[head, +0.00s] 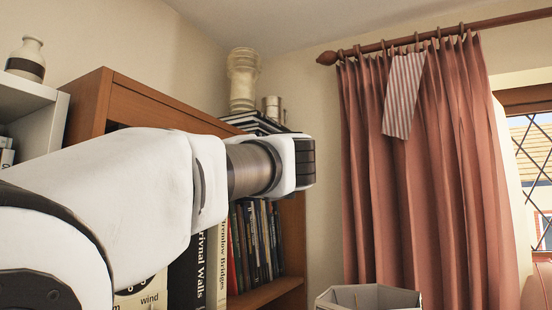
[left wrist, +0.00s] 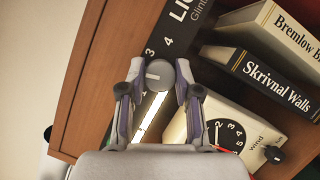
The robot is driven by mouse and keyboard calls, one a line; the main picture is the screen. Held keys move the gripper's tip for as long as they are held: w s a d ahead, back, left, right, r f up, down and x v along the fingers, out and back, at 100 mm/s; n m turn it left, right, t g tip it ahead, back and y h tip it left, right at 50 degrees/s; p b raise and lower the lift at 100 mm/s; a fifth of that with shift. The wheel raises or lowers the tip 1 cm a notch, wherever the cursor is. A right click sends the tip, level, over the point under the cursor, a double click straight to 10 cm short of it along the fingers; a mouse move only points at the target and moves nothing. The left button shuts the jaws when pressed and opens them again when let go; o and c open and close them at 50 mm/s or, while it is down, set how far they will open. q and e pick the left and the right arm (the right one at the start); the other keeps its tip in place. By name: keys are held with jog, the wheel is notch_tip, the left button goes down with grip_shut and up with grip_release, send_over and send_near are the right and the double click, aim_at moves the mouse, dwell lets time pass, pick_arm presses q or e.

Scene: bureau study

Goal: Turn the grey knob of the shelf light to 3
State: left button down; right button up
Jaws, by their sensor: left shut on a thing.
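The grey knob (left wrist: 158,73) shows in the left wrist view on a dark panel, with the printed numerals 3 and 4 beside it. A pale bar, seemingly the shelf light's strip (left wrist: 151,117), runs below it between the fingers. My left gripper (left wrist: 159,80) has a fingertip on each side of the knob and is shut on it. Which numeral the knob's mark points to is too small to tell. In the head view my left arm reaches across the bookcase; its fingers and the knob are hidden there. My right gripper is in neither view.
The wooden bookcase (head: 290,240) holds several books, among them "Skrivnal Walls" (left wrist: 271,82) and "Bremlow Bridges" (left wrist: 270,30). A pale box marked "wind" (left wrist: 238,128) has a numbered dial and a separate dark knob (left wrist: 273,155). A pink curtain (head: 420,180) hangs at the right.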

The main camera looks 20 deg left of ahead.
pick_arm(q)
jog(key=shift+r+m+g+h+p, duration=0.15)
jog(key=shift+m+h+p, duration=0.65)
jog(key=shift+m, duration=0.9)
jog(key=shift+r+m+g+h+p, duration=0.15)
jog(key=shift+m+h+p, duration=0.35)
jog(key=shift+m+p, duration=0.85)
jog(key=shift+m+b, duration=0.35)
jog(key=shift+m, duration=0.1)
jog(key=c, duration=0.8)
grip_release()
jog(key=shift+a, duration=0.15)
jog(key=shift+a+f, duration=0.15)
jog(key=shift+a, duration=0.15)
jog(key=shift+d, duration=0.1)
jog(key=shift+d, duration=0.2)
